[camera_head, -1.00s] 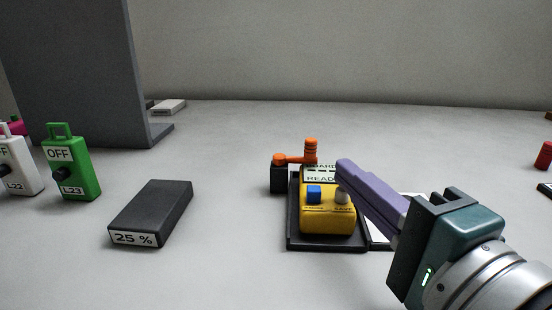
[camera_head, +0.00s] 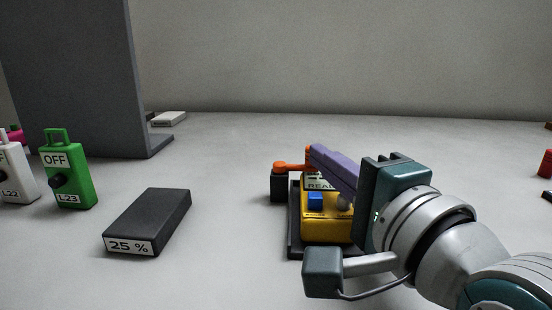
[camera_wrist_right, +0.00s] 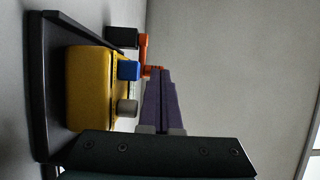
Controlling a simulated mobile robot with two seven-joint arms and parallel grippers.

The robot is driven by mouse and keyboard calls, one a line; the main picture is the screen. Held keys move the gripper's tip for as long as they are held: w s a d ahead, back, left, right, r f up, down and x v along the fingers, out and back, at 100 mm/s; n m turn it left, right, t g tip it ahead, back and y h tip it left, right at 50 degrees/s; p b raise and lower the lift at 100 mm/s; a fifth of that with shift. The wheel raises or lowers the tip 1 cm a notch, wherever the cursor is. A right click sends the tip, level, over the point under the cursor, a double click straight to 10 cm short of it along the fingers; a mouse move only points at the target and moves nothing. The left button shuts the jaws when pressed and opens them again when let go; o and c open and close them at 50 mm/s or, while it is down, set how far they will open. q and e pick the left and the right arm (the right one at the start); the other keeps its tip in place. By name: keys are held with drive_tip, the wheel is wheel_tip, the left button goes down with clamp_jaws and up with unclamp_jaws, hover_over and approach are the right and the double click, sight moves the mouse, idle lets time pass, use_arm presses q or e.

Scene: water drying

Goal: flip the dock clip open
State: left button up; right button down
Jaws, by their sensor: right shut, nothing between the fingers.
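The dock clip is an orange lever (camera_head: 290,167) pivoted on a black block (camera_head: 280,186) at the back left of a black dock tray (camera_head: 294,222). Its bar reaches right across the back of a yellow device (camera_head: 318,229) with a blue button (camera_head: 315,200) and a grey knob. My right gripper (camera_head: 316,152) is shut and empty, its purple fingertips right at the clip's upright handle and hiding most of it. In the right wrist view the fingertips (camera_wrist_right: 158,71) are by the orange handle (camera_wrist_right: 148,70); I cannot tell if they touch. My left gripper is not in view.
A black block labelled 25 % (camera_head: 150,220) lies left of the dock. A green OFF unit (camera_head: 69,173) and a white one (camera_head: 16,172) stand at the far left, before a grey upright panel (camera_head: 75,75). The table between is clear.

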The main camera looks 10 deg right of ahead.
drive_tip(key=shift+w+d+n+y, duration=0.3)
drive_tip(key=shift+n+y, duration=0.3)
drive_tip(key=shift+y, duration=0.2)
drive_tip(key=shift+w+d+n+g+y, duration=0.2)
drive_tip(key=shift+n+g+y, duration=0.25)
drive_tip(key=shift+y, duration=0.25)
drive_tip(key=shift+w+d+n+y+b, duration=0.15)
drive_tip(key=shift+n+y+b, duration=0.1)
drive_tip(key=shift+y+b, duration=0.2)
